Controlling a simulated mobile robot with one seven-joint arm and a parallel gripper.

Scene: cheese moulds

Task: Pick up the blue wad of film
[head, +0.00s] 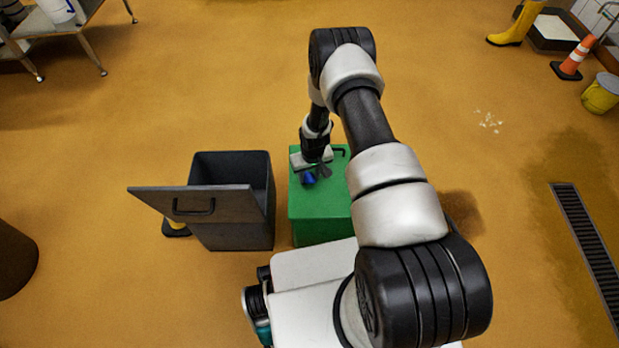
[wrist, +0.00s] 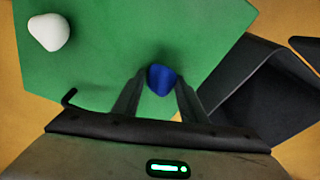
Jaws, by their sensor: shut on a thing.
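The blue wad of film (head: 308,178) shows at my gripper's fingertips over the green box (head: 320,212) in the head view. In the wrist view the blue wad (wrist: 160,79) sits between the two dark fingers, which touch it from both sides. My gripper (head: 317,172) points down and is shut on the wad. The green top (wrist: 150,30) fills most of the wrist view behind it. I cannot tell whether the wad is clear of that top.
A white lump (wrist: 48,32) lies on the green top. A dark bin (head: 232,225) with its lid (head: 195,205) tilted open stands just left of the green box. A yellow boot (head: 515,25) and cone (head: 575,58) stand far right.

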